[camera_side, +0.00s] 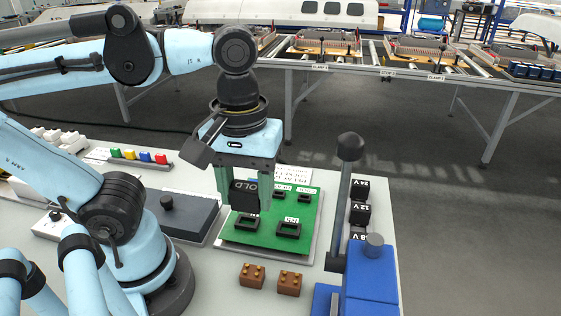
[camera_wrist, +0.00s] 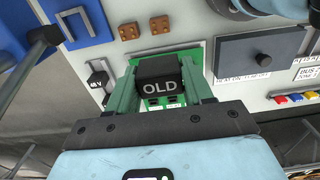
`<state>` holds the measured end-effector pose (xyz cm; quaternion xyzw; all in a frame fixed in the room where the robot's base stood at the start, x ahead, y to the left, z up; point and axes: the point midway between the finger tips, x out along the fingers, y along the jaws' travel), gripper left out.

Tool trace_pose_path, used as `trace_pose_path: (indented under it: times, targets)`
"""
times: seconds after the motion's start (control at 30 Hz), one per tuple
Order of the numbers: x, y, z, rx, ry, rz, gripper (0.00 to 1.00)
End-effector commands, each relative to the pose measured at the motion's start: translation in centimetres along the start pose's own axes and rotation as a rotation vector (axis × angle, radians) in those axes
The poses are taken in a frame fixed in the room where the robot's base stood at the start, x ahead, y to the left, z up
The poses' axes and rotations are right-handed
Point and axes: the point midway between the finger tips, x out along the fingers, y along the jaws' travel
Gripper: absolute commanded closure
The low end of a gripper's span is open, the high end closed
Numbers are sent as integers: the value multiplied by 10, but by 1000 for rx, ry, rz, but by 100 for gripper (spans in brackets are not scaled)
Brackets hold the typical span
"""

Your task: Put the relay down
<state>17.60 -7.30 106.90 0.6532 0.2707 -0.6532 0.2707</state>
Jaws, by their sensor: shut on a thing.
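The relay (camera_side: 245,196) is a black block marked OLD. My gripper (camera_side: 244,198) is shut on it and holds it over the green board (camera_side: 267,242). In the wrist view the relay (camera_wrist: 161,80) sits between the two green fingers and hides much of the board (camera_wrist: 194,56). The board carries several black sockets; two larger ones, a left one (camera_side: 246,223) and a right one (camera_side: 288,230), show in front of the relay. The side view does not clearly tell the gap between relay and board.
Two brown blocks (camera_side: 252,275) (camera_side: 289,283) lie in front of the board.

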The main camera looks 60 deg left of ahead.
Motion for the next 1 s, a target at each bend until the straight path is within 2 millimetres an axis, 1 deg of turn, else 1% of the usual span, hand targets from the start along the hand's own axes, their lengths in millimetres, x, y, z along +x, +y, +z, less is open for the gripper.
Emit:
trace_pose_path:
  times: [0.07,0.17,0.27,0.37,0.4,0.53,0.67,0.8,0.9,1.0]
  targets:
    - [0,0,-2,-11,0,0,74]
    - [1,2,-10,-67,0,0,74]
    - [2,5,-27,-182,0,0,74]
    - [6,6,-53,-344,0,0,74]
    - [7,5,-64,-416,0,0,74]
    - [15,-2,-103,-650,0,0,74]
    - [24,-17,-141,-882,0,0,74]
    - [36,-40,-180,-1129,0,0,74]
    - [44,-60,-202,-1285,0,0,74]
    - [52,-78,-219,-1410,0,0,74]
